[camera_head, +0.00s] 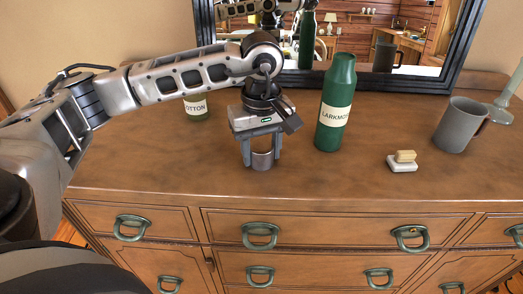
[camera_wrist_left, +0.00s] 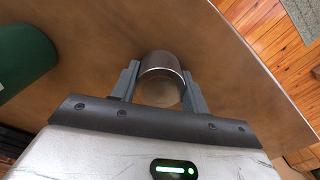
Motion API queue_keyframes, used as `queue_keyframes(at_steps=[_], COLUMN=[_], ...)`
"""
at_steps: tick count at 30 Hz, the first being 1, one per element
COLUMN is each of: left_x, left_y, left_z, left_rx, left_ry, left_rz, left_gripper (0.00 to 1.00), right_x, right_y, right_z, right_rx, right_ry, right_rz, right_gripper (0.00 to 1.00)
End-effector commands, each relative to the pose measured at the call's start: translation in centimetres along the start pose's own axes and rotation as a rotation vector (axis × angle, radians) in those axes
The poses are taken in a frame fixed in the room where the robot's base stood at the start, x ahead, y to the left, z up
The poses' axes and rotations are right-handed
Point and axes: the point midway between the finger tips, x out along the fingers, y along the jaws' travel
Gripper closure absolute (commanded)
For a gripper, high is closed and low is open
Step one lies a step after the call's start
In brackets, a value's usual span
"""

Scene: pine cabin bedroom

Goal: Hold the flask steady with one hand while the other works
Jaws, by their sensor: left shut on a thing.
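The green flask (camera_head: 335,105), with a cream label reading "LARKMO…", stands upright on the dresser top. Part of it also shows at the left edge of the wrist view (camera_wrist_left: 22,58). My left gripper (camera_head: 262,157) is to the left of the flask, apart from it, pointing down. Its fingers are shut on a small metal cylinder, like a cup or cap (camera_head: 262,161), which sits between them in the wrist view (camera_wrist_left: 161,66). I cannot tell whether the cylinder rests on the dresser or hangs just above it. My right gripper is out of view.
A jar labelled "…OTTON" (camera_head: 197,108) stands behind my left arm. A soap bar (camera_head: 406,156) on a white dish (camera_head: 402,166) and a grey mug (camera_head: 460,126) are to the right. A dark-framed mirror (camera_head: 400,83) stands behind. The front of the dresser top (camera_head: 330,180) is clear.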

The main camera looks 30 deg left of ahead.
Motion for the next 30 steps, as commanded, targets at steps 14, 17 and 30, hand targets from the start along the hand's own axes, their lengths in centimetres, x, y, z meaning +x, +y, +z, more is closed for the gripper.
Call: queue_keyframes(at_steps=[14, 17, 30], left_x=[-2.6, -4.4, -11.7], left_y=[0.1, 0.0, -1.9], left_z=[0.0, 1.2, 10.6], left_rx=[0.001, 0.007, 0.009], left_ry=[0.002, 0.001, 0.004], left_rz=[0.006, 0.007, 0.005], left_gripper=[0.77, 0.77, 0.77], right_x=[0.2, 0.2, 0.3], right_y=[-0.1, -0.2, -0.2], right_z=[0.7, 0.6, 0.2], right_rx=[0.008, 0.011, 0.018], right_ry=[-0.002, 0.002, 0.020], right_rz=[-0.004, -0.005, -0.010], right_gripper=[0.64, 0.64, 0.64])
